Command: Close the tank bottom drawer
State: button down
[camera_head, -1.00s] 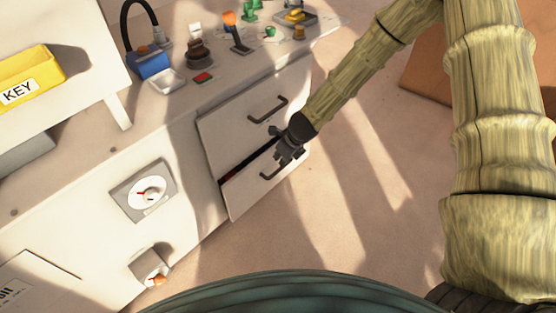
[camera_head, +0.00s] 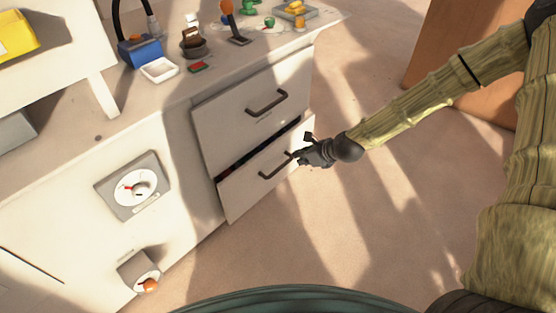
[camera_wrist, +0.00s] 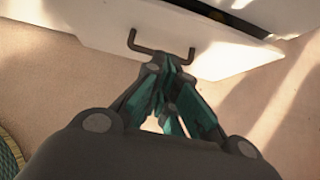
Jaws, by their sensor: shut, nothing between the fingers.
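The bottom drawer (camera_head: 250,184) of the white cabinet stands a little open, with a dark gap along its top edge. Its dark bar handle (camera_head: 276,166) is on the front, and the handle also shows in the wrist view (camera_wrist: 160,52). My gripper (camera_head: 302,157) is shut and empty, with its fingertips close to the handle at the drawer front. In the wrist view the fingertips (camera_wrist: 165,60) are just below the handle bar; I cannot tell whether they touch it. The upper drawer (camera_head: 255,105) above looks closed.
A round dial (camera_head: 136,187) and an orange knob (camera_head: 149,285) are on the cabinet front to the left. The cabinet top holds a blue box (camera_head: 139,51), a white dish (camera_head: 159,69) and a lever (camera_head: 232,25). The floor (camera_head: 385,215) right of the drawers is clear.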

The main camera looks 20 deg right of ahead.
jog(key=shift+s+d+f+t+y+b, duration=0.1)
jog(key=shift+d+f+t+y+b, duration=0.05)
jog(key=shift+t+y+b, duration=0.15)
jog(key=b, duration=0.6)
send_near(271, 155)
jog(key=shift+x, duration=2.4)
